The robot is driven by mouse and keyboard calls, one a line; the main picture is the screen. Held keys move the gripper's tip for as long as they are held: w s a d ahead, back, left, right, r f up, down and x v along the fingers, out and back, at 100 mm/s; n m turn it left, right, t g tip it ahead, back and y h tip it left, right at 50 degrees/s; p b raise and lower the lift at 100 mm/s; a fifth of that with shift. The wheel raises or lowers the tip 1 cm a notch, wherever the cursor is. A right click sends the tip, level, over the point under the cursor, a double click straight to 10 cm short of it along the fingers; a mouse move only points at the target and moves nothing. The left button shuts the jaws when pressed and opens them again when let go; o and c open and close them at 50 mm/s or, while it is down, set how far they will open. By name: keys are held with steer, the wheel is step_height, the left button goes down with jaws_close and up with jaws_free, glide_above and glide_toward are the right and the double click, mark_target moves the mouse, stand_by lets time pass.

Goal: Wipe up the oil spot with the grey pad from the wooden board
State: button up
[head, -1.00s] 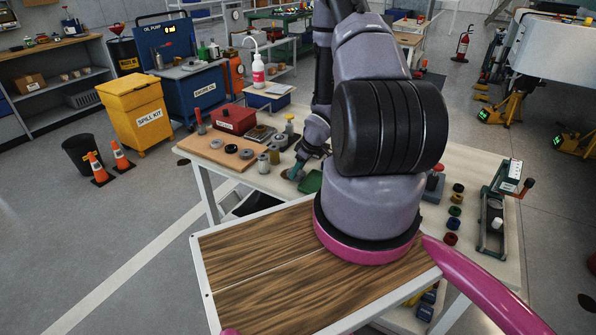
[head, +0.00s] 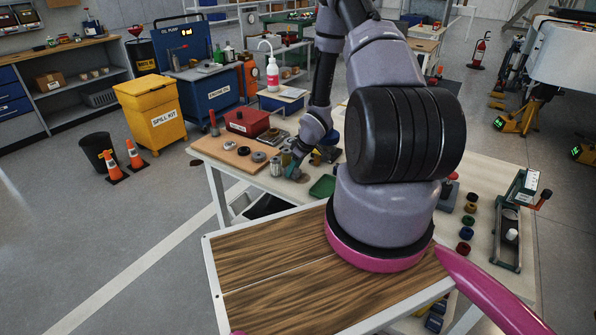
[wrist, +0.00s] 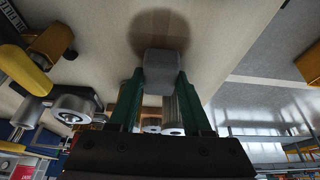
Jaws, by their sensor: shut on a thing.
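My gripper (wrist: 161,78) is shut on the small grey pad (wrist: 162,66) in the wrist view, with a teal finger on either side. The round, dark brown oil spot (wrist: 157,28) lies on the pale bench top just past the pad; the pad overlaps its near edge in the picture. I cannot tell whether the pad touches the surface. In the head view my gripper (head: 291,169) is low over the bench, beside the oil spot (head: 302,178) and right of the tan wooden board (head: 213,150). The pad is hard to make out there.
A green tray (head: 322,187) lies just right of the spot. Several small round parts, metal cans and a red box (head: 246,123) stand on the left. Coloured caps (head: 466,233) line the right side. My arm hides the middle of the bench.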

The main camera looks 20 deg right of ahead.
mark_target(300, 177)
steer(key=shift+w+d+f, duration=0.1)
steer(key=shift+w+d, duration=0.05)
steer(key=shift+d, duration=0.25)
steer(key=shift+s+d, duration=0.4)
steer(key=shift+s, duration=0.1)
steer(key=shift+s+d, duration=0.55)
steer(key=shift+s, duration=0.3)
steer(key=shift+s+d, duration=0.5)
steer(key=shift+s, duration=0.35)
steer(key=shift+s+d, duration=0.55)
steer(key=shift+s, duration=0.3)
steer(key=shift+w, duration=0.15)
steer(key=shift+w+a+f, duration=0.1)
steer(key=shift+w+a, duration=0.45)
steer(key=shift+w, duration=0.15)
steer(key=shift+w+a, duration=0.5)
steer(key=shift+w, duration=0.2)
jaws_close()
steer(key=shift+w+a, duration=0.5)
steer(key=shift+w, duration=0.3)
steer(key=shift+w+a, duration=0.5)
steer(key=shift+w, duration=0.25)
